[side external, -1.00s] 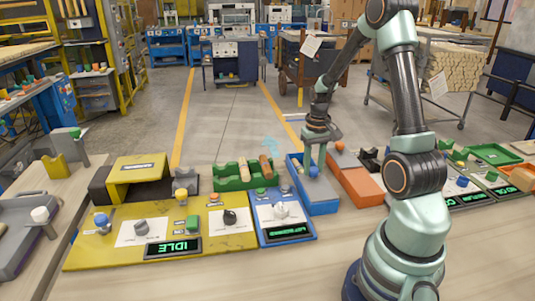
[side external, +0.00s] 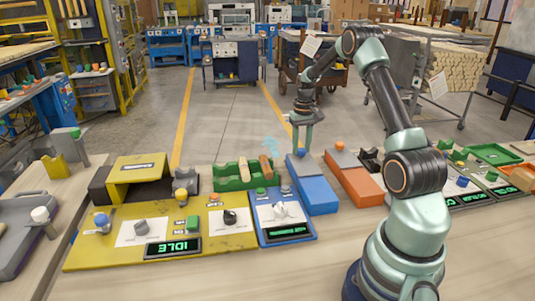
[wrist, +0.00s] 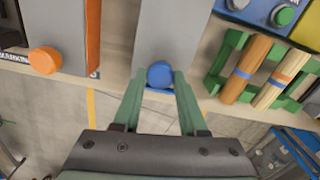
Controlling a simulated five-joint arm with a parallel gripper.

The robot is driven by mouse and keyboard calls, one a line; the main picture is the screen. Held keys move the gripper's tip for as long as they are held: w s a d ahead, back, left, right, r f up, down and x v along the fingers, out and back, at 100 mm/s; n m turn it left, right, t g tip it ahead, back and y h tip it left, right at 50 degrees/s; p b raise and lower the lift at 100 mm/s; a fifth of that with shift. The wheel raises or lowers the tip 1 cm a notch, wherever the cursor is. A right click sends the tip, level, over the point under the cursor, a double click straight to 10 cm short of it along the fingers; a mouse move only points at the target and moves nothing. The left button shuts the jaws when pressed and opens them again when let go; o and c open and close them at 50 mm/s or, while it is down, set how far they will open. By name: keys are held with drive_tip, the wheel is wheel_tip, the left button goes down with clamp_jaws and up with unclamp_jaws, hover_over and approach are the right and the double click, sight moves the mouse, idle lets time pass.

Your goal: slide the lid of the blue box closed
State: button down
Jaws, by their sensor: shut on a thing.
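The blue box (side external: 318,196) stands on the bench, left of the orange box. Its grey sliding lid (side external: 304,167) lies along the top, also in the wrist view (wrist: 175,35). The lid's blue knob (wrist: 160,74) is at the box's far end, with only a thin blue rim (wrist: 158,91) showing past it. No open gap shows at that end. My gripper (wrist: 158,80) is shut on the knob, one green finger on each side. In the side view my gripper (side external: 302,145) comes down from above onto that far end.
The orange box (side external: 358,185) with its orange knob (wrist: 45,60) stands close on the right. A green rack (side external: 236,183) with turned wood pieces stands close on the left. A blue control panel (side external: 285,222) is in front. Floor lies beyond the bench's far edge.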

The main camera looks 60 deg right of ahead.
drive_tip(key=shift+w+d+r, duration=0.1)
drive_tip(key=shift+w+d, duration=0.65)
drive_tip(key=shift+w, duration=0.05)
drive_tip(key=shift+c, duration=2.2)
unclamp_jaws()
drive_tip(key=shift+s, duration=0.1)
wheel_tip(320, 180, up, 12)
